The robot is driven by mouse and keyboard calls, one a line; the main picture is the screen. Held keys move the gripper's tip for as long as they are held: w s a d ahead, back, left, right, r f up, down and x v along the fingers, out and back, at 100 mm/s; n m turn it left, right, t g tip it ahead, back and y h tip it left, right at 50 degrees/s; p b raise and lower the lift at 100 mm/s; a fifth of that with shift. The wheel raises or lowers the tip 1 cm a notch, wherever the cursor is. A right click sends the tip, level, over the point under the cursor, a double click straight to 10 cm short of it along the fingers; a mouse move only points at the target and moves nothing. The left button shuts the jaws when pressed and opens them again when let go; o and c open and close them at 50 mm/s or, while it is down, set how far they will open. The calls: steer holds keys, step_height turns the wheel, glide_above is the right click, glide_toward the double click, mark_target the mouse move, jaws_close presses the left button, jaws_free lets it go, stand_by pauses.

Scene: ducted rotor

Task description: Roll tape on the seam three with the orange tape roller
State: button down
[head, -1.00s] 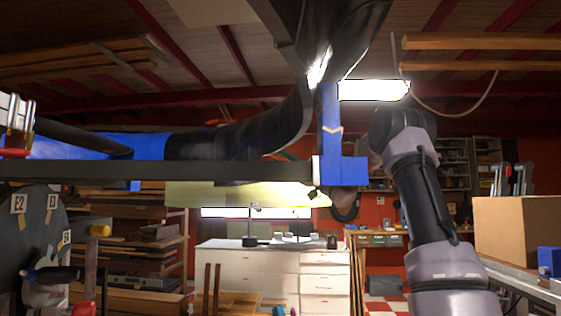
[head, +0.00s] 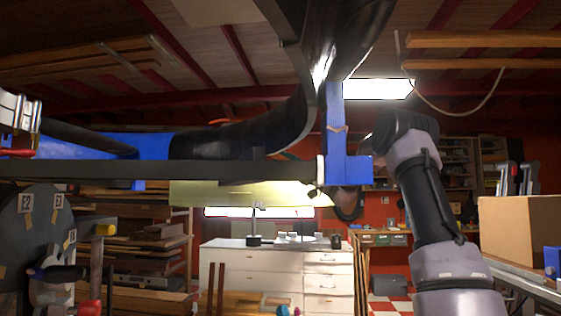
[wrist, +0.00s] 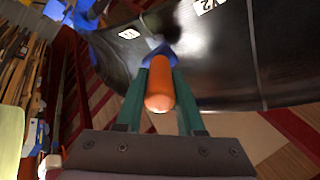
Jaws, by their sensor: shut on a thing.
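The orange tape roller (wrist: 160,92) is between the green fingers of my gripper (wrist: 161,70) in the wrist view, and the gripper is shut on it. Its orange handle points toward the camera, and a blue part shows at its far end. Beyond it is the glossy black duct surface (wrist: 108,58), with a white label (wrist: 129,34) left of the roller and another (wrist: 205,5) at the top. I cannot tell whether the roller touches the surface, or which seam is seam three. In the head view the gripper and roller cannot be made out.
In the head view, a large black curved duct (head: 290,122) hangs overhead beside a blue bracket (head: 347,168) on a long dark beam (head: 200,172). A dark round panel with labels (head: 38,235) stands at left. A cardboard box (head: 520,237) sits on a bench at right.

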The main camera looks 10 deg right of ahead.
steer(key=shift+w+a+f, duration=0.1)
steer(key=shift+w+a, duration=0.2)
steer(key=shift+w, duration=0.2)
steer(key=shift+w+a, duration=0.25)
steer(key=shift+w, duration=0.25)
steer(key=shift+s, duration=0.1)
steer(key=s, duration=0.1)
steer(key=s+d, duration=0.1)
steer(key=s, duration=0.1)
steer(key=shift+s+d, duration=0.2)
steer(key=shift+d, duration=0.2)
steer(key=shift+d, duration=0.1)
steer(key=shift+w+d+f, duration=0.25)
steer(key=shift+w+d, duration=0.25)
steer(key=shift+d, duration=0.3)
steer(key=shift+w+d+f, duration=0.2)
steer(key=shift+w+d, duration=0.25)
steer(key=shift+d, duration=0.4)
steer(key=shift+w+d+f, duration=0.25)
steer(key=shift+w+d, duration=0.25)
steer(key=shift+d, duration=0.3)
steer(key=shift+d, duration=0.1)
